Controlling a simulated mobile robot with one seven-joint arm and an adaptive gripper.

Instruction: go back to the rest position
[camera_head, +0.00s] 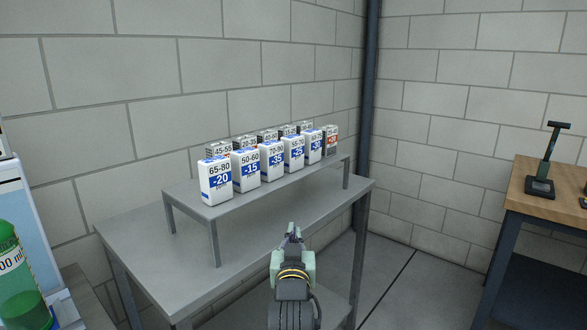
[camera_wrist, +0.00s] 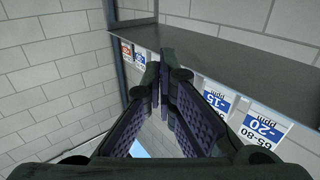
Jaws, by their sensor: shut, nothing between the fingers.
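My gripper (camera_head: 292,231) is in front of the grey metal table (camera_head: 135,235), seen from behind in the head view, with its tip pointing toward the table. In the wrist view the fingers of my gripper (camera_wrist: 160,85) come together at their tips, shut and empty. Two rows of white boxes with number labels stand on a raised grey shelf (camera_head: 195,212) on the table. The nearest is the box marked -20 (camera_head: 216,182), which also shows upside down in the wrist view (camera_wrist: 262,128). My gripper is apart from the boxes.
A wooden-topped bench (camera_head: 540,190) with a dark stand (camera_head: 545,165) is at the right. A green bottle (camera_head: 20,285) is at the left edge. A dark post (camera_head: 370,100) stands in the wall corner. The floor between table and bench is clear.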

